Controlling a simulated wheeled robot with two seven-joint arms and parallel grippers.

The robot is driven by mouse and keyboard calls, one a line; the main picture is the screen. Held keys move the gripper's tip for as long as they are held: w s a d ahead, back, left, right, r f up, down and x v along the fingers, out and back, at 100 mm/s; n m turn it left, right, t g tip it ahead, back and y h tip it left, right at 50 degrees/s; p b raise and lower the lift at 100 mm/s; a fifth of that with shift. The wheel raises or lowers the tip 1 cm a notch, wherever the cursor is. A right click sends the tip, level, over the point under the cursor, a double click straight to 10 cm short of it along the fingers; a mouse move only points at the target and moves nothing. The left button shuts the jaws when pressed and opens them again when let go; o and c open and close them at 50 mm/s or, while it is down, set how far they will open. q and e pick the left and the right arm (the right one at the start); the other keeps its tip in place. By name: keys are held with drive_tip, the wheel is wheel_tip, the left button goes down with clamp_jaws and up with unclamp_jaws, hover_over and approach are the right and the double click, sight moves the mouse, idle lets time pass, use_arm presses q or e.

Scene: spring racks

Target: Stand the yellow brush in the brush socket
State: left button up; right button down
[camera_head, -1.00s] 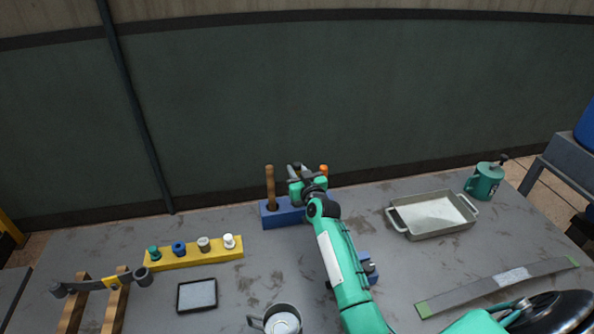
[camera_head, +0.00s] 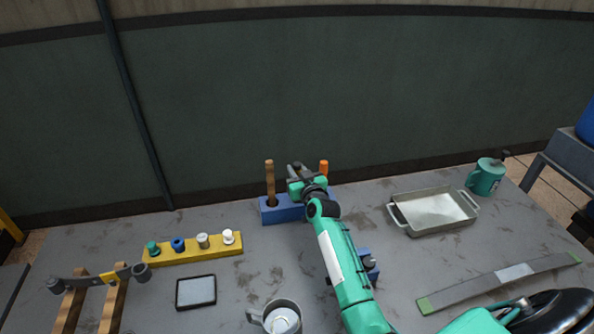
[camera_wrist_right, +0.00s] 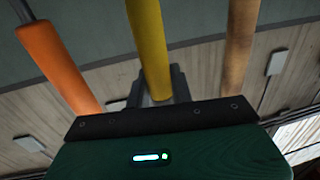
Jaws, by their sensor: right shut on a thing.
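My right gripper (camera_head: 297,172) is over the blue rack (camera_head: 282,214) at the back of the table. It is shut on the yellow brush, whose yellow handle (camera_wrist_right: 148,45) runs up between the fingers in the right wrist view. In the head view the gripper and arm hide most of the brush, and its lower end is hidden, so I cannot tell whether it is seated in the socket. A wooden handle (camera_head: 270,183) stands in the rack to the left, and an orange handle (camera_head: 323,168) stands to the right. My left gripper is not in view.
A yellow rack (camera_head: 195,254) with several coloured knobs, a small dark-framed tray (camera_head: 196,292) and a metal mug (camera_head: 281,319) lie to the left and front. A metal pan (camera_head: 436,213) and a green can (camera_head: 487,177) are at the right. A long grey strip (camera_head: 500,284) lies front right.

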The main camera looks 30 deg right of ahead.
drive_tip(key=shift+f+b, duration=0.45)
drive_tip(key=shift+f, duration=0.25)
drive_tip(key=c, duration=1.1)
unclamp_jaws()
drive_tip(key=shift+c, duration=0.2)
drive_tip(key=shift+s, duration=0.1)
drive_tip(key=s+a+b, duration=0.1)
drive_tip(key=s+b, duration=0.1)
drive_tip(key=s, duration=1.1)
drive_tip(key=shift+s+a, duration=0.2)
drive_tip(key=shift+s, duration=0.05)
